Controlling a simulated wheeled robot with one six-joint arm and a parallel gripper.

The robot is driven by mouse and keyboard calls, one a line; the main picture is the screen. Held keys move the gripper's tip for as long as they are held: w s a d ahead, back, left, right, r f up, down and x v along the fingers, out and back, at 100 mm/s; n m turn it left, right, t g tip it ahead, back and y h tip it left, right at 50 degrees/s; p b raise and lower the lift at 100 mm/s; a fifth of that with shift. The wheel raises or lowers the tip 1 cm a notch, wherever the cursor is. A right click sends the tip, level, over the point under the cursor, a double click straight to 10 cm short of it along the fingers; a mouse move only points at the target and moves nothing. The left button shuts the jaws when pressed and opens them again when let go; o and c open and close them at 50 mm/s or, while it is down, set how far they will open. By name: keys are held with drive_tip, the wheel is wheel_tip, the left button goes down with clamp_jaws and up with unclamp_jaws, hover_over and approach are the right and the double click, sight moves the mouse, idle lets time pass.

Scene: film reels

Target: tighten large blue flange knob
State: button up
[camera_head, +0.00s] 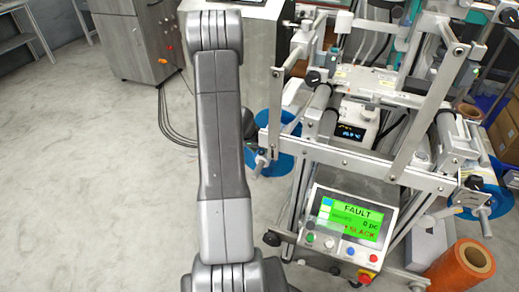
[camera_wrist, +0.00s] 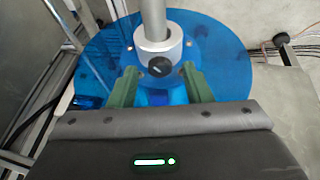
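The large blue flange (camera_wrist: 100,50) is a translucent blue disc in the wrist view, with a silver shaft (camera_wrist: 153,15) rising through its centre. A silver collar (camera_wrist: 142,48) sits around the shaft above a blue hub. A black knob (camera_wrist: 158,67) is on the collar's near side. My gripper (camera_wrist: 160,84) has two green fingers spread apart, one on each side below the knob. No contact with the knob shows. In the head view, part of the blue flange (camera_head: 280,166) shows beside my arm. My gripper is hidden there.
The machine's control panel (camera_head: 348,227) reads FAULT and SLACK. Metal frame bars (camera_head: 365,165) and rollers stand right of my arm. An orange roll (camera_head: 462,266) stands at lower right. A grey cabinet (camera_head: 128,40) is at the back. Floor at left is clear.

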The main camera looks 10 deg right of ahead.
clamp_jaws()
drive_tip(key=shift+w+f+m+b, duration=0.1)
drive_tip(key=shift+f+m+b, duration=0.15)
drive_tip(key=shift+b, duration=0.65)
drive_tip(key=shift+r+m+b, duration=0.1)
drive_tip(key=shift+m+b, duration=0.25)
drive_tip(key=shift+b, duration=0.3)
drive_tip(key=shift+r+h, duration=0.15)
drive_tip(key=shift+h, duration=0.15)
drive_tip(key=shift+o, duration=0.3)
unclamp_jaws()
drive_tip(key=shift+a, duration=0.1)
drive_tip(key=p+v, duration=0.2)
drive_tip(key=v, duration=1.2)
drive_tip(key=shift+w, duration=0.2)
drive_tip(key=shift+c, duration=0.3)
